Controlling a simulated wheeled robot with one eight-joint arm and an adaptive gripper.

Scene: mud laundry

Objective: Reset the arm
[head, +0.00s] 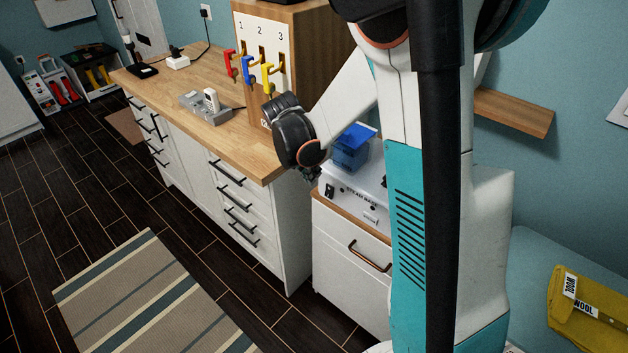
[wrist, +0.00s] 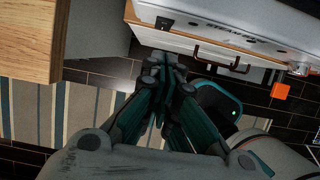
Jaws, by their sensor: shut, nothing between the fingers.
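My gripper (wrist: 164,70) shows in the wrist view with its fingers together and nothing between them. It points toward the front of the white steam base cabinet, over the dark floor. In the head view my arm is bent, with its wrist at the right end of the wooden counter (head: 196,85). Only a little of my gripper shows there, in front of the steam base (head: 352,190); the rest is hidden behind the wrist. I cannot tell whether it touches anything.
A wooden unit (head: 302,40) with red, blue and yellow handles stands on the counter. A blue container (head: 352,147) sits on the steam base. A yellow wool bag (head: 590,310) lies at the lower right. A striped rug (head: 150,295) lies on open floor at left.

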